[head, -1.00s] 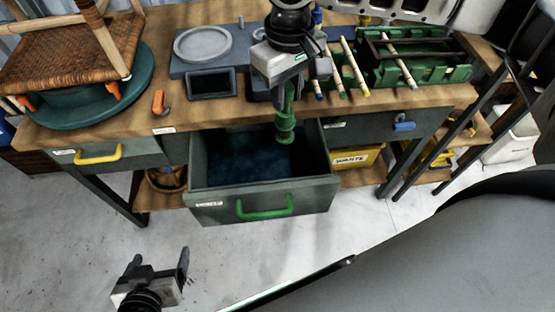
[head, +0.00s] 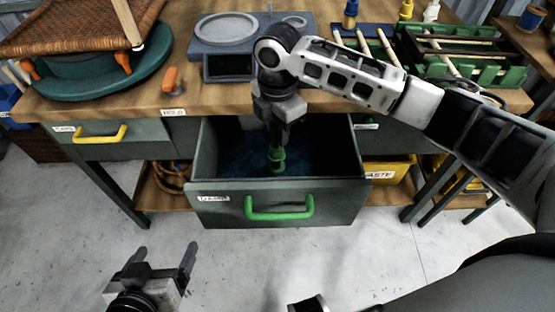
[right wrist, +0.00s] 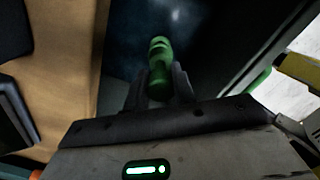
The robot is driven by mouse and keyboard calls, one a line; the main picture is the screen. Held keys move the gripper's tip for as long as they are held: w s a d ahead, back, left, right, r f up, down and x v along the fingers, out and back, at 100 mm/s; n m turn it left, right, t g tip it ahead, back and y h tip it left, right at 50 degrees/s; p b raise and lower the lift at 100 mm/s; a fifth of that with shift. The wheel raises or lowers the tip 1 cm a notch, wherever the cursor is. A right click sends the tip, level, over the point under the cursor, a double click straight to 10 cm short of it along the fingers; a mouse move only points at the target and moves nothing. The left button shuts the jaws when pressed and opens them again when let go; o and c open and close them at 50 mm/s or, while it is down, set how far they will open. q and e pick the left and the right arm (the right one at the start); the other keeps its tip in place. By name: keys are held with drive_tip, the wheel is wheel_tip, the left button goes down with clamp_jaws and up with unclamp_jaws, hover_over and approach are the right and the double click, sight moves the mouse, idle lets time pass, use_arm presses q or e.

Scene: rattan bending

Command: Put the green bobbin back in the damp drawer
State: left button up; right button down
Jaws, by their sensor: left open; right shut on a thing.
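The green bobbin (head: 277,158) is upright in my right gripper (head: 275,128), which is shut on its upper part and points down inside the open drawer. In the right wrist view the bobbin (right wrist: 160,62) sits between the two dark fingers. The drawer (head: 280,192) is pulled out, with a green handle (head: 280,208) and a dark blue floor (head: 235,162). I cannot tell whether the bobbin touches that floor. My left gripper (head: 160,262) is open and empty, low in front of the bench.
The bench top (head: 120,100) carries a woven stool on a teal turntable (head: 150,70), a grey scale (head: 222,62), an orange clamp (head: 170,80) and a green rack (head: 465,65). A closed drawer with a yellow handle (head: 100,137) is at the left. The floor in front is clear.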

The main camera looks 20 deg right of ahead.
sight(278, 153)
wheel_tip(278, 153, down, 6)
drive_tip(key=shift+r+b, duration=0.1)
drive_tip(key=shift+b, duration=0.25)
use_arm(q)
drive_tip(key=shift+f, duration=0.2)
use_arm(e)
drive_tip(key=shift+f, duration=0.35)
drive_tip(key=c, duration=1.2)
unclamp_jaws()
drive_tip(key=shift+o, duration=0.2)
wheel_tip(278, 153, up, 12)
drive_tip(key=shift+f+p, duration=0.1)
drive_tip(key=shift+p, duration=0.65)
drive_tip(key=shift+r, duration=0.25)
use_arm(q)
drive_tip(key=shift+a+r, duration=0.1)
drive_tip(key=shift+r, duration=0.1)
